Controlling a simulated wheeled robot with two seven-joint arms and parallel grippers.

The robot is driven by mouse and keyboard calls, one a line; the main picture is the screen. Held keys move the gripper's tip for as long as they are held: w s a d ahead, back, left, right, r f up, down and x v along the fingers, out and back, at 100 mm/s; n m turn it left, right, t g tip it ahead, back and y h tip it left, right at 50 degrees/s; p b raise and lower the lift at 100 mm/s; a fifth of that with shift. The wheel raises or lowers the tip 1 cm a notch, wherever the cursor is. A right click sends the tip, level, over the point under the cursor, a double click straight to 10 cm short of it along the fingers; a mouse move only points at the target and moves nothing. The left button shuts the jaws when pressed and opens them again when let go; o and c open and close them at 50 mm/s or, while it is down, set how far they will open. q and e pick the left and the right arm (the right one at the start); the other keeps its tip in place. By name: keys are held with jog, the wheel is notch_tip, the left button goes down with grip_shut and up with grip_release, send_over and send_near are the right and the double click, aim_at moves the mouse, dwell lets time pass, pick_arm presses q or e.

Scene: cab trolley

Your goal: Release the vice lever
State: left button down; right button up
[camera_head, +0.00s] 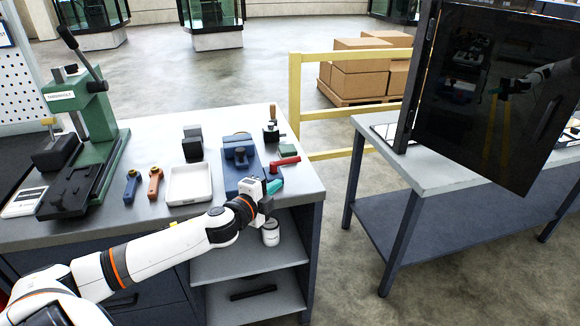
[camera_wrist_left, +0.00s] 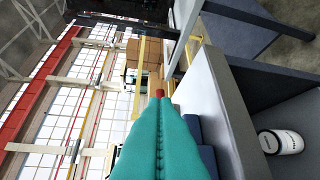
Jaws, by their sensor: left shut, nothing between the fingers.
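The blue vice (camera_head: 238,158) stands near the right end of the workbench. Its red lever (camera_head: 284,162) sticks out to the right, towards the bench's right edge. A small red tip, probably the lever's end, shows just past the fingertips in the left wrist view (camera_wrist_left: 159,93). My left gripper (camera_head: 274,187) is in front of the vice, a little nearer than the lever. Its teal fingers are pressed together with nothing between them, and they fill the middle of the left wrist view (camera_wrist_left: 160,115). Contact with the lever cannot be told. My right gripper is not in view.
A white tray (camera_head: 190,184), an orange tool (camera_head: 155,183) and a blue tool (camera_head: 132,186) lie left of the vice. A green press (camera_head: 95,125) stands farther left. A white can (camera_head: 270,233) is on the shelf below. A dark screen (camera_head: 490,90) stands to the right.

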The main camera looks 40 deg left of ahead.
pick_arm(q)
jog(key=shift+w, duration=0.15)
jog(key=p, duration=0.2)
send_near(297, 161)
jog(key=w+d, duration=0.2)
jog(key=shift+w+d+r, duration=0.15)
jog(key=shift+w+d, duration=0.2)
jog(key=shift+w+a+f, duration=0.2)
jog(key=shift+w+a, duration=0.3)
jog(key=shift+w, duration=0.1)
jog(key=shift+w+a+f, duration=0.25)
jog(key=shift+w+a, duration=0.3)
jog(key=shift+w, duration=0.05)
jog(key=shift+w+a+f, duration=0.1)
jog(key=shift+w+a, duration=0.25)
jog(key=shift+a, duration=0.1)
